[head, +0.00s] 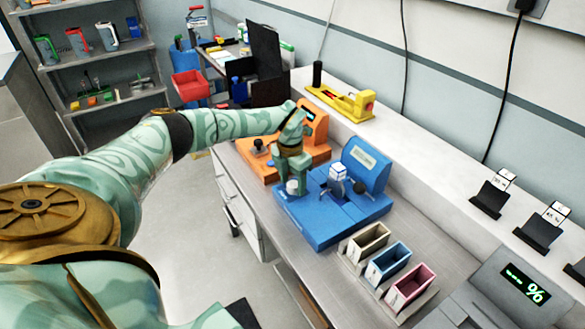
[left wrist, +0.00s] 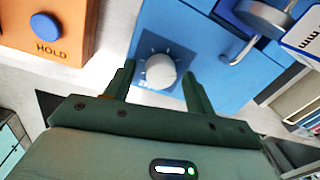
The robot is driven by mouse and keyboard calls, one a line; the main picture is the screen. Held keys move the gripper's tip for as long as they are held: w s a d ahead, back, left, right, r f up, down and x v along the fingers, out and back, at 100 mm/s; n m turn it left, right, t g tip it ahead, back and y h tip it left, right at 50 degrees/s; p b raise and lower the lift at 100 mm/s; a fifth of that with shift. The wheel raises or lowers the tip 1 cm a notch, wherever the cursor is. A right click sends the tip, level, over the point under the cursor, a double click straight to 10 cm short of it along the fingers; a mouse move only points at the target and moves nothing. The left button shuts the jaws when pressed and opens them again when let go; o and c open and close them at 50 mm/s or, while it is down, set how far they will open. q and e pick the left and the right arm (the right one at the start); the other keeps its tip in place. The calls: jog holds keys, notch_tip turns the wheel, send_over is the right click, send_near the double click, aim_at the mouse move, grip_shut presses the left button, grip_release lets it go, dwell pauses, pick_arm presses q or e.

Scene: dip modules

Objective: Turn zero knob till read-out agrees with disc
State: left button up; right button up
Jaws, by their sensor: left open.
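The blue module (head: 322,228) stands on the bench, with a raised back housing that carries a pale panel (head: 363,154); I cannot read it. The pale grey round knob (left wrist: 160,71) sits on a dark plate on this module, and it shows in the head view (head: 293,187). My left gripper (head: 291,183) is over the knob. In the left wrist view its open fingers (left wrist: 160,76) stand on either side of the knob, with gaps visible. A metal disc-like part (left wrist: 268,16) shows beside a white card marked mm (left wrist: 304,40). My right gripper is out of view.
An orange module (head: 262,166) with a blue HOLD button (left wrist: 45,27) is close to the left. Several small bins (head: 388,262) stand to the right of the blue module. A grey % display (head: 525,285) is at lower right. A yellow device (head: 340,103) is on the back ledge.

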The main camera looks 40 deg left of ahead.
aim_at(290, 182)
pick_arm(q)
notch_tip(290, 182, up, 16)
jog(key=a+p, duration=0.1)
jog(key=p, duration=0.2)
jog(key=shift+r, duration=0.15)
dwell(0.4)
